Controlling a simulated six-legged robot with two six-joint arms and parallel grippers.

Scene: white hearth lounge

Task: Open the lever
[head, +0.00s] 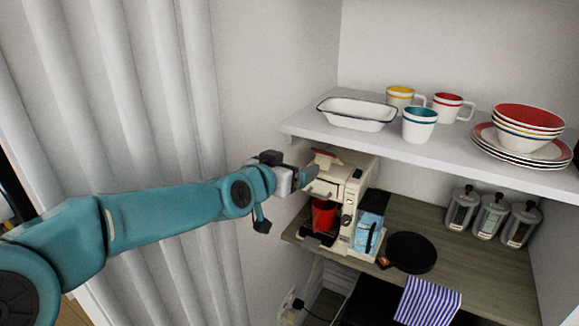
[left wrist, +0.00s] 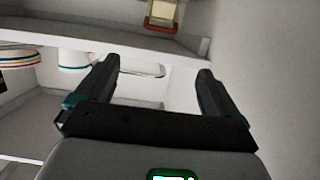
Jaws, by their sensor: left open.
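The cream coffee machine (head: 351,195) stands on the wooden counter under the white shelf. A red lever (head: 325,159) sits raised on its top, near the front. My left gripper (head: 308,175) is just left of the lever and close to it in the head view; contact cannot be told. In the left wrist view, which looks upside down, the gripper (left wrist: 150,85) has its two fingers wide apart with nothing between them. The red lever (left wrist: 161,27) shows beyond them at the top, around a cream part. My right gripper is not in view.
The white shelf (head: 440,153) overhangs the machine, holding a white dish (head: 357,114), mugs, bowls and plates. A red cup (head: 324,215) is in the machine's front. A black pan (head: 411,253) and several jars stand to the right. A wall is behind my arm.

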